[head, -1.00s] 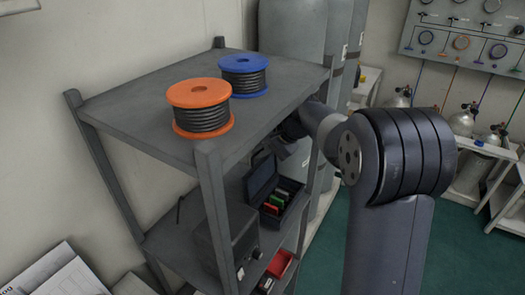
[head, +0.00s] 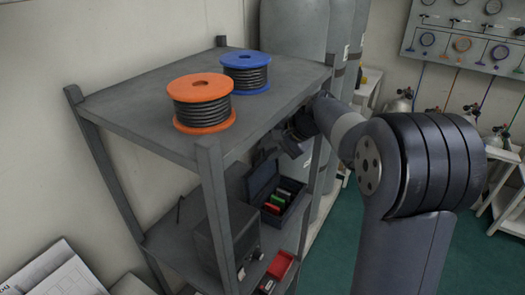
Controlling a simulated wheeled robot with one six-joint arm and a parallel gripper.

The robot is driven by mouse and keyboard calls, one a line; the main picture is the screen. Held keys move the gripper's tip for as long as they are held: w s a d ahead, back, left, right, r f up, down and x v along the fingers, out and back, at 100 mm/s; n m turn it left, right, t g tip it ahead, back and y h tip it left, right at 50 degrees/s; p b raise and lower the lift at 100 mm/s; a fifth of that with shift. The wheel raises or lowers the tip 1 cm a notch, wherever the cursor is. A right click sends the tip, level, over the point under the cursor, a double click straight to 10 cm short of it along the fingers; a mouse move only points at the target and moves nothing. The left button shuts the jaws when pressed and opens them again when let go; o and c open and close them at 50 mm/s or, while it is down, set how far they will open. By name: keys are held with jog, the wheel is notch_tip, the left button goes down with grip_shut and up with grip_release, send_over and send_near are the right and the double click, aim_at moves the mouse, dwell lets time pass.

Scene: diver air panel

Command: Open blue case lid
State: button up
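A dark blue case (head: 291,217) stands on the middle shelf of the grey rack, at the right end. Its lid (head: 263,180) is up, tilted back at the rear, and the inside is exposed. Red, green and yellow items (head: 277,200) show inside it. My gripper (head: 294,146) is above and behind the case, near the raised lid and under the rack's top shelf. It looks apart from the lid. Its fingers are small, dark and partly hidden, so their opening is unclear.
The rack's top shelf (head: 140,108) carries an orange hose reel (head: 200,92) and a blue-flanged one (head: 246,72). A dark box (head: 243,237) sits left of the case. A red bin (head: 281,264) is below. Grey cylinders (head: 293,30) stand behind. Green floor (head: 340,240) is clear at right.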

aim_at(258, 152)
jog(key=s+d+b, duration=0.2)
jog(key=s+d, duration=0.3)
jog(key=d, duration=0.3)
jog(key=shift+s+d, duration=0.15)
jog(key=shift+s, duration=0.15)
jog(key=w+a+p, duration=0.1)
jog(key=w+a, duration=0.1)
jog(key=a, duration=0.1)
jog(key=w+a+p, duration=0.1)
jog(key=w+a, duration=0.1)
jog(key=a, duration=0.1)
jog(key=w+a+p, duration=0.1)
jog(key=w+a, duration=0.1)
jog(key=a, duration=0.2)
jog(key=shift+w+a+p, duration=0.1)
jog(key=shift+w+p, duration=0.2)
jog(key=shift+w, duration=0.1)
jog(key=shift+w+a+f, duration=0.15)
jog(key=shift+a+f, duration=0.1)
jog(key=shift+f, duration=0.3)
jog(key=shift+d, duration=0.2)
